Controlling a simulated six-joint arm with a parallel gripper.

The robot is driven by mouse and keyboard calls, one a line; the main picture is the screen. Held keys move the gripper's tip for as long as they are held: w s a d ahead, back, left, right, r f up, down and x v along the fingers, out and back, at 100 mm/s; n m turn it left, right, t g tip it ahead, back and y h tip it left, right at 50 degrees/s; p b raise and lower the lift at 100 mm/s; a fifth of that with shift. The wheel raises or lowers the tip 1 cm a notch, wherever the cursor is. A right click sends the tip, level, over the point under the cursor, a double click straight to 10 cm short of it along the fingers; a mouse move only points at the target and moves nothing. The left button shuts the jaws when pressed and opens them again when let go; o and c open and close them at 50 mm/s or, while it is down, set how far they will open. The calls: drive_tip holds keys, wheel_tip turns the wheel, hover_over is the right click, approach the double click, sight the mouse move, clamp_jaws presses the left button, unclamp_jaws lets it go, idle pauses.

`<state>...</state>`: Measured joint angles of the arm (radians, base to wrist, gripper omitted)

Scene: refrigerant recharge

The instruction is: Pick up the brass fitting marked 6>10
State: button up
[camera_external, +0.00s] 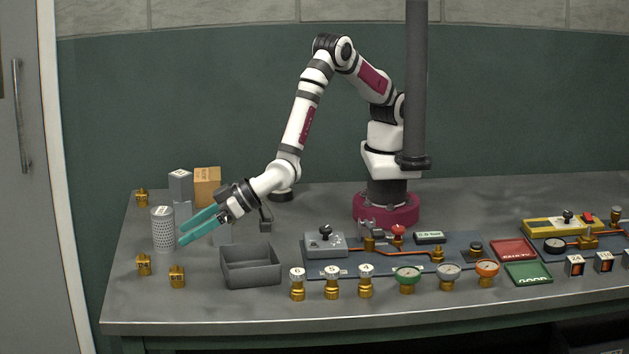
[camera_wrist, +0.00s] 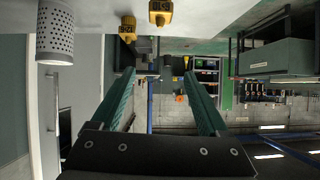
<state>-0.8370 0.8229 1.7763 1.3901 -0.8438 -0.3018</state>
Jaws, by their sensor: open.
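Three brass fittings stand on the table's left part in the external view: one at the back left (camera_external: 142,197), one at the front left (camera_external: 144,264) and one just right of it (camera_external: 177,276). I cannot read their marks surely, so I cannot tell which is 6>10. The wrist view shows two brass fittings at the top, one left (camera_wrist: 127,27) and one right (camera_wrist: 160,12). My gripper (camera_external: 183,232) is open and empty, with teal fingers above the table, behind and above the front fittings. It also shows in the wrist view (camera_wrist: 160,74).
A perforated grey cylinder (camera_external: 162,229) stands close left of my fingers. A grey open bin (camera_external: 250,267) stands to the right. A cardboard box (camera_external: 207,187) and grey blocks (camera_external: 181,186) stand behind. Several gauges and capped fittings line the front right.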

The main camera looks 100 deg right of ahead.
sight(182, 270)
drive_tip(key=shift+h, duration=0.3)
wheel_tip(182, 270, down, 8)
drive_tip(key=shift+s+r, duration=0.15)
drive_tip(key=shift+r, duration=0.05)
drive_tip(key=x, duration=0.5)
drive_tip(key=shift+f, duration=0.1)
clamp_jaws()
